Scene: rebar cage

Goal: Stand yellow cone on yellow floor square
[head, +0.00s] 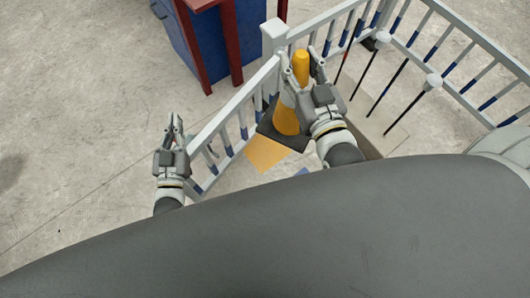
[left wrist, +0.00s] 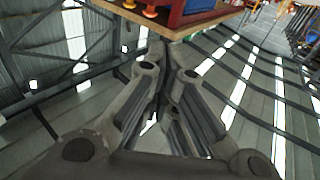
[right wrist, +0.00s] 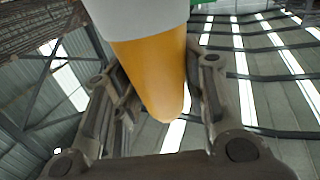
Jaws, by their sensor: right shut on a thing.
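The yellow cone (head: 287,119) has a white band and a dark square base (head: 268,129). It is roughly upright, slightly tilted in the head view. My right gripper (head: 301,65) is shut on its upper part; the rounded yellow tip (right wrist: 160,85) sits between the fingers in the right wrist view. The yellow floor square (head: 266,153) shows just below and left of the base, which covers its upper edge in the view. I cannot tell whether the base touches the floor. My left gripper (head: 175,120) is empty, its fingers close together, left of the railing.
A white railing with blue-banded bars (head: 235,105) runs beside the cone and around to the right. Dark rods with white caps (head: 433,82) stand inside it. Part of a blue floor patch (head: 302,172) shows near my body. A blue and red structure (head: 215,40) stands behind.

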